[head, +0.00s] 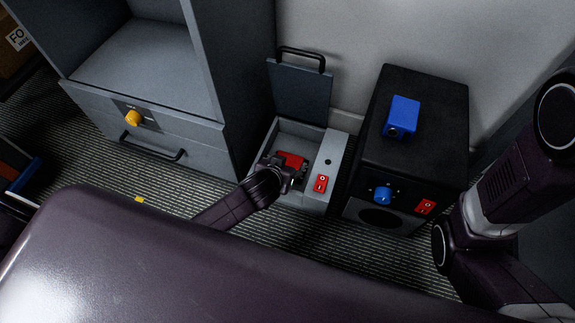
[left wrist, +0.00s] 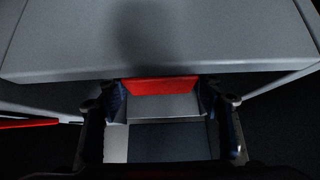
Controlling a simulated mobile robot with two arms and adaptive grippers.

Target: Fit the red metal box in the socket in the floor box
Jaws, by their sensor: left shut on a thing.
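The red metal box (head: 291,160) is between the fingers of my left gripper (head: 283,168), inside or just above the open compartment of the grey floor box (head: 340,145). In the left wrist view my two fingers (left wrist: 160,100) stand on either side of the red metal box (left wrist: 160,86) and are shut on it. The socket is hidden under the gripper and the red box, so I cannot tell whether the box is seated. The floor box's dark lid (head: 300,92) stands open at the back. My right gripper is outside the view.
A grey drawer unit (head: 200,150) stands close on the left.

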